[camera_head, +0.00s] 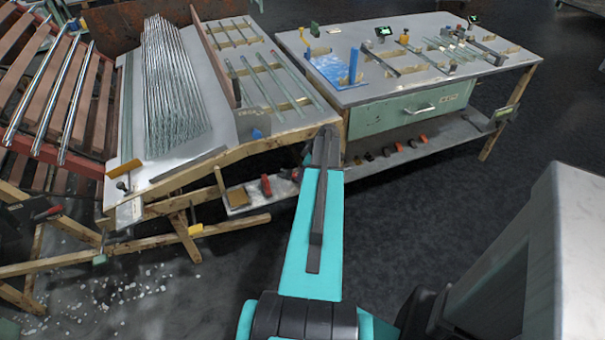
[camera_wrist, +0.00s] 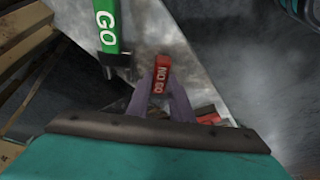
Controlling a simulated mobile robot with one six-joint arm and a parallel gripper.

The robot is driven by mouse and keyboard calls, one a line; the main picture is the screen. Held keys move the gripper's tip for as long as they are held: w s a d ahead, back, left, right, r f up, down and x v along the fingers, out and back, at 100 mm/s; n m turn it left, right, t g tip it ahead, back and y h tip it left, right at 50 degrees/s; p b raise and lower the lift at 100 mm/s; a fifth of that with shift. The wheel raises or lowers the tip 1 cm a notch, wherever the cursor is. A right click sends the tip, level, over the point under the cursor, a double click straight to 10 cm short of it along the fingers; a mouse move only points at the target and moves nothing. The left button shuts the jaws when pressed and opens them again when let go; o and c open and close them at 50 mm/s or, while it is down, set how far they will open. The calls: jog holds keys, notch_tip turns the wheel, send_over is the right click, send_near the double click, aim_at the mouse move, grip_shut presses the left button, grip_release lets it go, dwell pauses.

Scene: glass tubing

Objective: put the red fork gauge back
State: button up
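In the wrist view, the red fork gauge (camera_wrist: 161,70), marked NO GO, shows its handle between the two pale fingers of my gripper (camera_wrist: 161,92). The fingers close in on it from both sides, with no clear gap. Its fork end is hidden. A green gauge (camera_wrist: 107,28) marked GO is just to the left, apart from my fingers, over a grey surface. In the head view, my arm hides most of my gripper, and a small red part (camera_head: 297,174) shows at the arm's left side.
A grey low shelf (camera_head: 252,192) under the left table carries a red item (camera_head: 266,186) and a wooden block (camera_head: 237,196). The right workbench (camera_head: 440,75) has a green drawer (camera_head: 410,110) and several tools on its lower shelf.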

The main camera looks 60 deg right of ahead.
jog(key=o, duration=0.4)
jog(key=shift+c, duration=0.2)
jog(key=shift+r, duration=0.1)
jog(key=b+v, duration=0.1)
jog(key=v, duration=1.1)
dwell(0.7)
